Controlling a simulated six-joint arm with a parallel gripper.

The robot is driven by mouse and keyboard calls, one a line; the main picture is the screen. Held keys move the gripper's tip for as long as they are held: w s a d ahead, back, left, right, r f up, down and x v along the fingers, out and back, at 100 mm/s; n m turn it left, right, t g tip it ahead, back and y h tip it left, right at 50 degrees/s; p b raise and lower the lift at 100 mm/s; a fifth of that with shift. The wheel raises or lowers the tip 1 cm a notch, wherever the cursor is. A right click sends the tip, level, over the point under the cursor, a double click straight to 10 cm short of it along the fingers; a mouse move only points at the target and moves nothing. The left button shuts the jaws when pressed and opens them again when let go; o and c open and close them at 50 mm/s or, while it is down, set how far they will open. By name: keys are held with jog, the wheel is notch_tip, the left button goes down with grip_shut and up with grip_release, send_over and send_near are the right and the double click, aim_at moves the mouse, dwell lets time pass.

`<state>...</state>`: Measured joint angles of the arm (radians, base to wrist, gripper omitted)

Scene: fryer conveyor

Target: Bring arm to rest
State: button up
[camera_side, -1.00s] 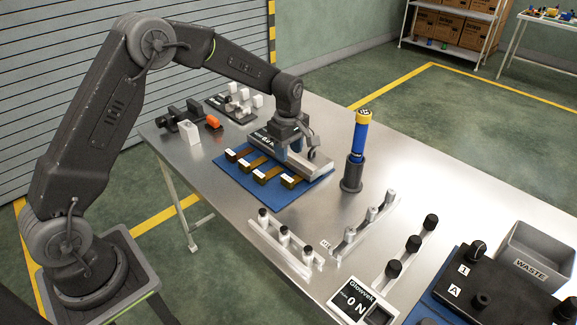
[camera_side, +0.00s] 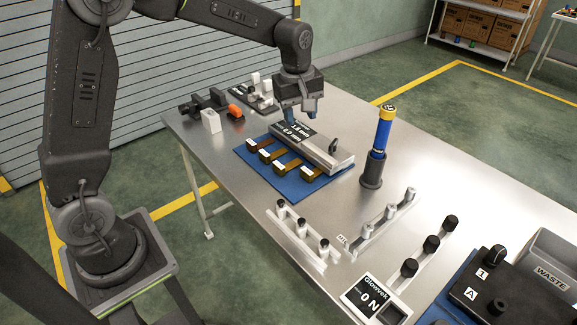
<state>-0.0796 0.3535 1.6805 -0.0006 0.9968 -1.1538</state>
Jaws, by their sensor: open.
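My gripper (camera_side: 299,113) points down above the left end of a grey block with a black display (camera_side: 318,150). Its fingers are apart and nothing shows between them. The block rests on a blue mat (camera_side: 247,157) on the steel table. Several brown strips with white ends (camera_side: 287,168) lie on the mat in front of the block. I cannot tell exactly how much height separates the fingertips from the block.
A blue and yellow cylinder (camera_side: 383,135) stands upright in a dark holder (camera_side: 371,172) to the right. Rails with pegs (camera_side: 302,236), a force display (camera_side: 369,298) and a waste bin (camera_side: 550,262) stand nearer. White and orange parts (camera_side: 236,111) sit behind left.

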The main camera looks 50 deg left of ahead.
jog(key=s+d+r+m+t, duration=0.2)
jog(key=s+r+m, duration=0.55)
jog(key=s, duration=0.45)
jog(key=s+d+m+t, duration=0.1)
jog(key=s+m, duration=0.5)
jog(key=s, duration=0.7)
jog(key=shift+s+d+f+m+t, duration=0.25)
jog(key=shift+d+m+t, duration=0.1)
jog(key=shift+t, duration=0.35)
jog(key=shift+c, duration=0.2)
dwell(0.8)
